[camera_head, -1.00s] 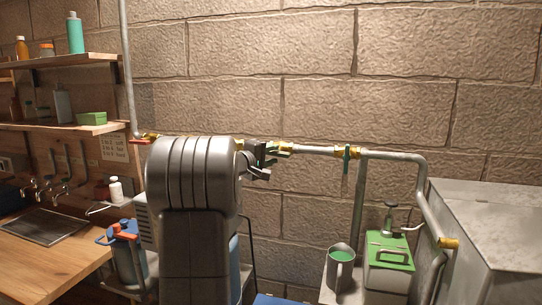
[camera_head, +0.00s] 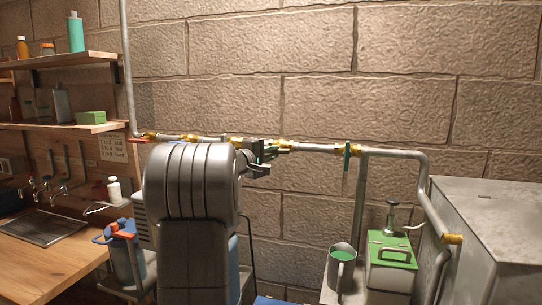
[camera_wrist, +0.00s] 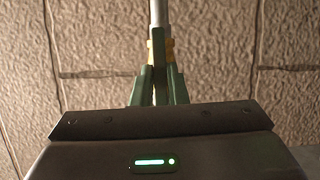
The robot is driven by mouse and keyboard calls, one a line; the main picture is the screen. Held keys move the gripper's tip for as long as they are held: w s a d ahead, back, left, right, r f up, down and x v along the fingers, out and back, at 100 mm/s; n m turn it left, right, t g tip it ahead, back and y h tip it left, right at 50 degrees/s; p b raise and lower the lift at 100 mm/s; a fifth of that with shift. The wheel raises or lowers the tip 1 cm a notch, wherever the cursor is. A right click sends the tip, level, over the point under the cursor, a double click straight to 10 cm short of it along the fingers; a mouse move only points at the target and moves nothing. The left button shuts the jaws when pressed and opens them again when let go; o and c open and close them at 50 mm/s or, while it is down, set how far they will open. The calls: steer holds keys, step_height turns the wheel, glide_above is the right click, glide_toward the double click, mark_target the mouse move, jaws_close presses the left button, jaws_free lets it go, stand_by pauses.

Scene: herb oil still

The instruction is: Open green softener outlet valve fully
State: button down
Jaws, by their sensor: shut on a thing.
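A brass valve (camera_head: 286,146) with a green handle sits on the horizontal grey pipe along the wall. My gripper (camera_head: 268,152) is at this valve in the head view, just left of the brass body. In the wrist view, the fingers of my gripper (camera_wrist: 159,90) are closed around a narrow green handle (camera_wrist: 158,68). The handle appears roughly in line with the pipe (camera_wrist: 160,14), with the brass body (camera_wrist: 169,50) behind it. The fingers hide much of the handle, so its exact angle is unclear.
Another brass valve with a green handle (camera_head: 347,151) sits further right, its handle across the pipe. A red-handled valve (camera_head: 139,140) is at left. Below the pipe are a grey mug (camera_head: 341,268) and a green-lidded container (camera_head: 392,262). A metal cabinet (camera_head: 490,215) stands at right.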

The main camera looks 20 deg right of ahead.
steer(key=c, duration=1.5)
jaws_free()
steer(key=shift+o, duration=0.2)
steer(key=b+v, duration=0.3)
steer(key=v, duration=1.1)
steer(key=p+x, duration=0.3)
steer(key=x, duration=1.1)
steer(key=shift+a+f, duration=0.1)
